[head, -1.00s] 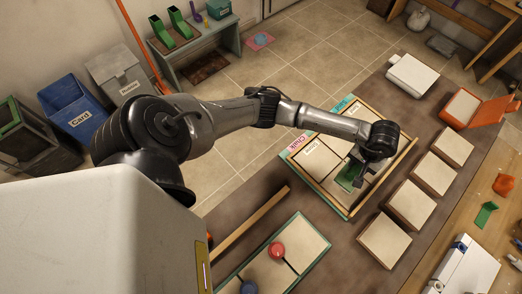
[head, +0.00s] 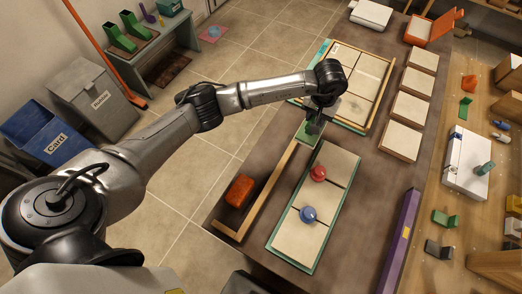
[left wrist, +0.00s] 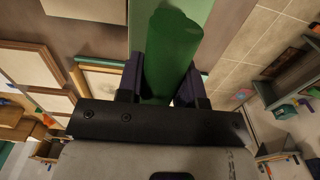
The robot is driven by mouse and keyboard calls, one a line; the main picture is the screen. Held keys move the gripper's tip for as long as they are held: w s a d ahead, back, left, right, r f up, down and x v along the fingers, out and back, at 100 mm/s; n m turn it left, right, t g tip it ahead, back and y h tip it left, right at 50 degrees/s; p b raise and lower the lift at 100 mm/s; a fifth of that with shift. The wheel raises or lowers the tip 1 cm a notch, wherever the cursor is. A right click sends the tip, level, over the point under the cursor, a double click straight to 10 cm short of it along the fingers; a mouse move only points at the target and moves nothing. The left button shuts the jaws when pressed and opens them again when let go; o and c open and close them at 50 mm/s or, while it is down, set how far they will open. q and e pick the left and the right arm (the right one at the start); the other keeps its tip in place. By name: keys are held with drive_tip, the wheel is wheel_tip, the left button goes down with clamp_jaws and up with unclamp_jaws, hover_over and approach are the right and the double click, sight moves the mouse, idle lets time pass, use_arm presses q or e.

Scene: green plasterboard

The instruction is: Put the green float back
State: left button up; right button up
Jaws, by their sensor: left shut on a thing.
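My left gripper (head: 314,127) is shut on the green float (head: 306,134), held between the framed panel and the tray of knobs. In the left wrist view the float's green handle (left wrist: 170,55) is between the dark fingers, with a lighter green part beyond it. A green-edged tray (head: 283,232) with pale sections lies just nearer than the gripper. A red knob (head: 318,172) and a blue knob (head: 308,214) stand on it. The framed panel (head: 368,73) lies behind the gripper. Whether the float touches anything below is unclear. My right gripper is not in view.
A wooden strip (head: 258,200) runs left of the tray, with an orange block (head: 240,190) beside it. Several pale boards (head: 400,140) lie to the right. A purple bar (head: 401,240) lies near the brown table's right edge.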

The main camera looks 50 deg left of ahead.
use_arm(q)
drive_tip(key=s+a+f, duration=0.2)
drive_tip(key=s, duration=0.1)
drive_tip(key=s+a+f+p, duration=0.1)
drive_tip(key=s+a+f, duration=0.1)
drive_tip(key=s+a, duration=0.1)
drive_tip(key=s+a+f, duration=0.2)
drive_tip(key=s, duration=0.1)
drive_tip(key=shift+s+a+f+p, duration=0.1)
drive_tip(key=shift+a+f+p, duration=0.15)
drive_tip(key=shift+f+p, duration=0.15)
drive_tip(key=shift+f, duration=2)
drive_tip(key=shift+f, duration=0.1)
drive_tip(key=o, duration=0.8)
drive_tip(key=shift+r, duration=0.2)
wheel_tip(320, 180, up, 12)
drive_tip(key=shift+f, duration=0.1)
